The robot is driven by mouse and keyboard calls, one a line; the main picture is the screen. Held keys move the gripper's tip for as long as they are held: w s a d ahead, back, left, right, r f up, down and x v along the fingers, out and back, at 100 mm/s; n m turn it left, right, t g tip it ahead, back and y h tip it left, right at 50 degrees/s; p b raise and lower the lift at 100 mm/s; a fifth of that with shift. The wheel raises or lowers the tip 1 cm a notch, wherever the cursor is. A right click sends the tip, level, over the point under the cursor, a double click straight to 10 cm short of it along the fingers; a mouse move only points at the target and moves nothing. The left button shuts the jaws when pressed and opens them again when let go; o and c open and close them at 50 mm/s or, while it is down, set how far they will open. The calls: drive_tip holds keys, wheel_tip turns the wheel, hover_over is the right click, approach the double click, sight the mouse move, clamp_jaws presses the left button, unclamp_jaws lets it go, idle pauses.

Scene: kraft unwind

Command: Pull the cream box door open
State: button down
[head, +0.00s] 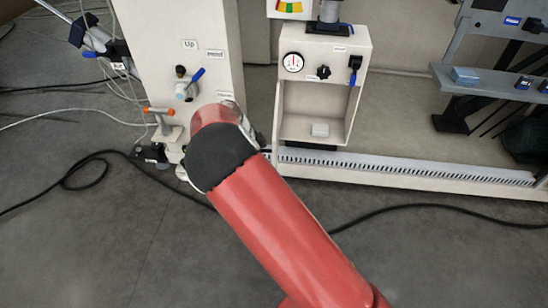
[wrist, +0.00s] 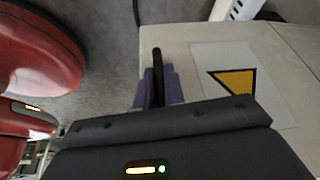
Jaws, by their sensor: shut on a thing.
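In the wrist view a cream panel (wrist: 180,42), apparently the cream box door, fills the middle and right. It carries a pale label (wrist: 238,72) with a yellow and black triangle. My gripper (wrist: 158,88) shows two purplish fingers shut on a thin black bar (wrist: 157,62), which looks like the door's handle. The bar stands at the left part of the panel, beside the grey floor. A seam runs at the panel's right. In the head view my red arm hides the gripper, the handle and the door. A tall cream cabinet (head: 178,32) stands behind the arm.
A smaller cream box (head: 351,100) with a gauge and an open recess stands right of the cabinet. A slotted white rail (head: 400,169) runs along the floor. Black cable (head: 100,158) and white hoses lie at left. A grey rack (head: 462,58) is at far right.

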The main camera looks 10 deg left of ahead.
drive_tip(key=shift+a+m, duration=0.3)
drive_tip(key=shift+a, duration=0.4)
drive_tip(key=c, duration=1.5)
unclamp_jaws()
drive_tip(key=shift+w, duration=0.1)
drive_tip(key=v, duration=0.7)
drive_tip(key=shift+a+r, duration=0.15)
drive_tip(key=shift+r, duration=0.15)
